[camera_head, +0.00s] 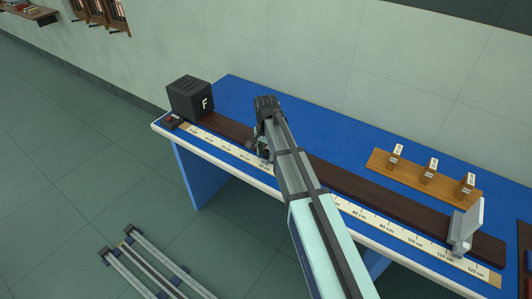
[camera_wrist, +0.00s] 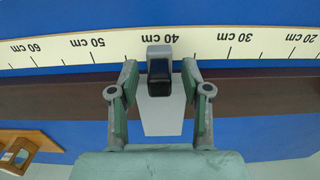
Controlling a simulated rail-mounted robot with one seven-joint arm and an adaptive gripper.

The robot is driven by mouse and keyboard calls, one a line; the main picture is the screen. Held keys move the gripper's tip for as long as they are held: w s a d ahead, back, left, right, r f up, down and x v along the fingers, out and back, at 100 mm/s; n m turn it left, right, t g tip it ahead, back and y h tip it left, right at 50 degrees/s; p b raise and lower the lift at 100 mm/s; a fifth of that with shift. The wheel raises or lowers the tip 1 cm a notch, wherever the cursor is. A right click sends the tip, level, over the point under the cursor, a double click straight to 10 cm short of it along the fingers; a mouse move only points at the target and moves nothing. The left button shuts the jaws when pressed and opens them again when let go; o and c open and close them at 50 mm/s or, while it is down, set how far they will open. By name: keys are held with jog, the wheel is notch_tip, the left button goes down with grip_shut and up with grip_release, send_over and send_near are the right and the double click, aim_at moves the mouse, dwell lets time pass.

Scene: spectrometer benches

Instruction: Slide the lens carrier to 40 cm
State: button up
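The lens carrier shows in the wrist view as a dark block with a grey top (camera_wrist: 159,50) and a pale grey plate (camera_wrist: 162,118) behind it. It straddles the dark rail (camera_wrist: 60,97), and its grey end reaches the scale (camera_wrist: 120,45) at the 40 cm label, hiding the tick there. My gripper (camera_wrist: 159,72) is open, with one finger on each side of the block and a small gap showing at both sides. In the head view my gripper (camera_head: 264,150) is low over the rail and mostly hides the carrier.
A black box marked F (camera_head: 190,98) stands at the rail's left end. A grey screen (camera_head: 466,228) stands near its right end. A wooden rack (camera_head: 410,172) with three small labelled holders lies behind the rail. The blue bench (camera_head: 330,125) is otherwise largely clear.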

notch_tip(320, 180, up, 12)
dwell(0.6)
